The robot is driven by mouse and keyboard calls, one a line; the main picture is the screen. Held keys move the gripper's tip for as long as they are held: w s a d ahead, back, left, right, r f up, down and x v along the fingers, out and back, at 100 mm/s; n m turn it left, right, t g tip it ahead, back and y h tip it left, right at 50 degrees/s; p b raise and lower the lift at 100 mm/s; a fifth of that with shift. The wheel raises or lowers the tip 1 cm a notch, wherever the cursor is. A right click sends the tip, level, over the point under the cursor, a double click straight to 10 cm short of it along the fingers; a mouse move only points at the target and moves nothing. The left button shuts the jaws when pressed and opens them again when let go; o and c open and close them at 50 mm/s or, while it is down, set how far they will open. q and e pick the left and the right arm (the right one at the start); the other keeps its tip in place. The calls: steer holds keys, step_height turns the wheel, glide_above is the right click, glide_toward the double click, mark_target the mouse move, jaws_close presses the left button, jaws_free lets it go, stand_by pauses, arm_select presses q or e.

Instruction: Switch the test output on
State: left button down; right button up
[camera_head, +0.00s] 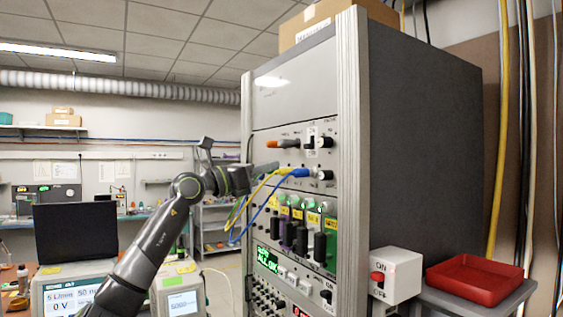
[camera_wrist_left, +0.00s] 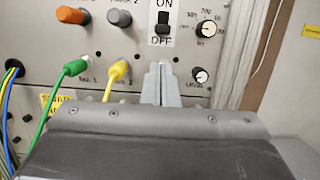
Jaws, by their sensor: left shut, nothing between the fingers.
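A black toggle switch (camera_head: 311,142) sits on the upper panel of the rack, between ON and OFF labels. It also shows in the left wrist view (camera_wrist_left: 163,23), with ON above and OFF below; I cannot tell for sure which way its lever is set. My left gripper (camera_head: 270,168) is shut and empty in front of the panel. In the left wrist view its fingertips (camera_wrist_left: 161,68) are just below the OFF label, apart from the lever. Whether they touch the panel is unclear. My right gripper is not in view.
Orange (camera_wrist_left: 72,16) and grey (camera_wrist_left: 119,18) knobs are left of the switch, dials (camera_wrist_left: 206,29) right. Green (camera_wrist_left: 74,67) and yellow (camera_wrist_left: 118,69) plugs with cables sit close left of the fingers.

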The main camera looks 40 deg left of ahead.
mark_target(309, 146)
arm_select(q)
steer(key=p+x, duration=0.4)
steer(key=x, duration=0.4)
steer(key=shift+r+p, duration=0.15)
steer(key=shift+p, duration=0.25)
steer(key=shift+w+d, duration=0.3)
steer(key=shift+w, duration=0.3)
steer(key=shift+r+p, duration=1.45)
steer(key=shift+r, duration=0.05)
